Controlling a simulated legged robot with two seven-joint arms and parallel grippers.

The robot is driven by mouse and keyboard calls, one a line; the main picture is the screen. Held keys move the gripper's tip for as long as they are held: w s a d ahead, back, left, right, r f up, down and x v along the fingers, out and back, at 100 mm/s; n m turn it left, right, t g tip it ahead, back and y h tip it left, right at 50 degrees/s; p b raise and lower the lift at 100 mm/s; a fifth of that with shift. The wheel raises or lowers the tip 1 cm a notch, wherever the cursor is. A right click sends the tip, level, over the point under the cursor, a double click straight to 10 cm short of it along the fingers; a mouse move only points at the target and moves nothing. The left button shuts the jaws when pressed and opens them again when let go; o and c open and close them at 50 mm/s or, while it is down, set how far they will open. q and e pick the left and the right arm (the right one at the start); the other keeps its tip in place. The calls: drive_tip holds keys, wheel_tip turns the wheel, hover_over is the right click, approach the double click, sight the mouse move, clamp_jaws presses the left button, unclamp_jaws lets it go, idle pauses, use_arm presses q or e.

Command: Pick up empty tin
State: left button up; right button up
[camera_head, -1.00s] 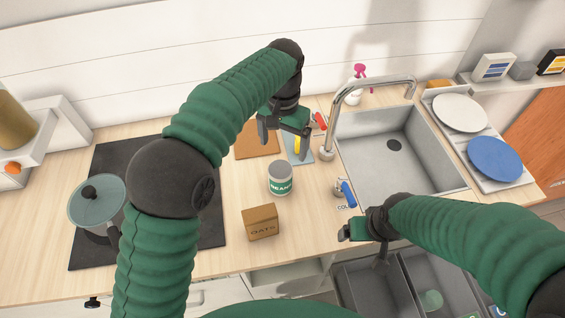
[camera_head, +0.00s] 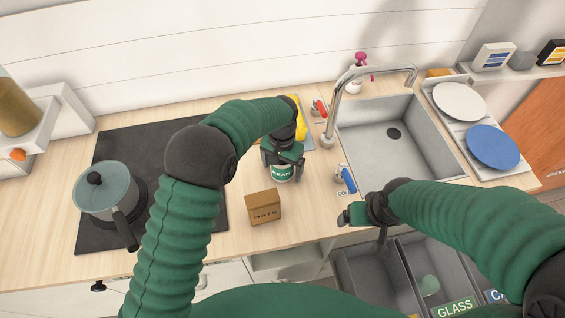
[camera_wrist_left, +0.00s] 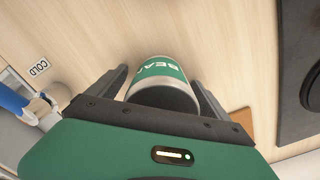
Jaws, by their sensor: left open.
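The tin (camera_head: 282,175) is a grey can with a green label reading BEANS, upright on the wooden counter. My left gripper (camera_head: 283,166) is over it and hides its upper part in the head view. In the left wrist view the tin (camera_wrist_left: 163,76) lies between the two open fingers of the left gripper (camera_wrist_left: 160,82), with a finger on each side. Its near end looks dark and open, but its inside is mostly hidden. My right gripper (camera_head: 362,214) is in front of the sink, away from the tin; its jaws are unclear.
A box marked OATS (camera_head: 263,207) stands just in front of the tin. A hob (camera_head: 165,150) with a lidded pot (camera_head: 105,195) is at left. The sink (camera_head: 390,155) and tap (camera_head: 340,105) are at right. Grey bins (camera_head: 375,275), one labelled GLASS, are below.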

use_arm(q)
drive_tip(key=shift+w+a, duration=0.1)
drive_tip(key=c, duration=1.5)
